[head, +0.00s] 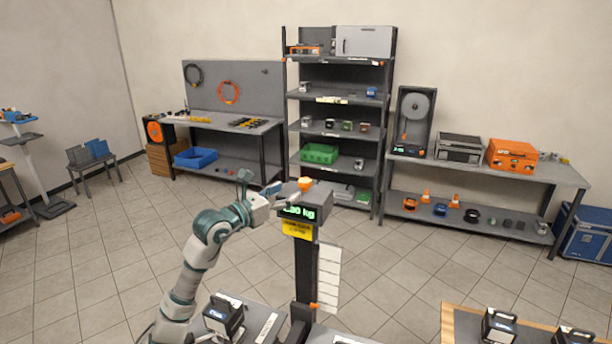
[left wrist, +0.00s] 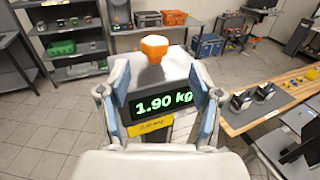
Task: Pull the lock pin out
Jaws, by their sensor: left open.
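An orange knob (head: 305,184) sits on top of a grey display head (head: 310,196) on a dark post; I cannot tell whether this knob is the lock pin. A smaller orange piece (head: 313,306) sticks out low on the post. My left gripper (head: 262,188) is open, just left of the display head. In the left wrist view the orange knob (left wrist: 154,46) stands upright beyond the open fingers (left wrist: 160,68), in line with the space between them. The green display (left wrist: 163,103) reads 1.90 kg. Nothing is held. My right gripper is not in view.
A yellow label (head: 297,230) and a white panel (head: 329,278) are on the post. A wooden-edged table (head: 452,325) with dark boxes is at lower right. Shelves (head: 335,97) and a side bench (head: 550,175) stand behind. The tiled floor between is clear.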

